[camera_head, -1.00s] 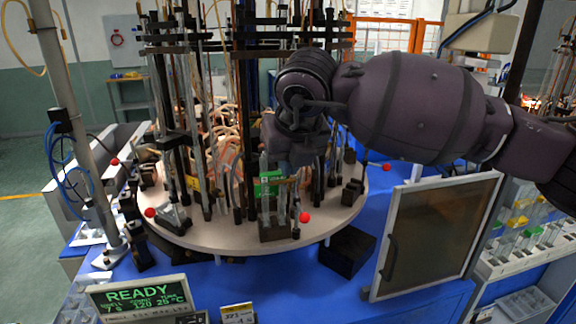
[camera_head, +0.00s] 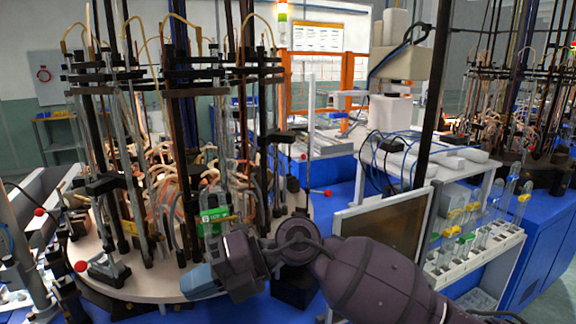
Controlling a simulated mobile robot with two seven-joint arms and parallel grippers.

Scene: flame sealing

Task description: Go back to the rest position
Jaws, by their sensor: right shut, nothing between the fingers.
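My right arm (camera_head: 375,280) comes in from the lower right, purple-grey and bent at the wrist. Its gripper (camera_head: 199,283) points left, low in front of the front edge of the round table. The blue-grey fingers look closed, with nothing seen between them. My left gripper is not in view.
The round table (camera_head: 150,283) carries tall rods, tubes and orange hoses at left. A framed dark panel (camera_head: 385,228) stands right of it, close behind my right arm. A white rack (camera_head: 488,257) with glass tubes is at right.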

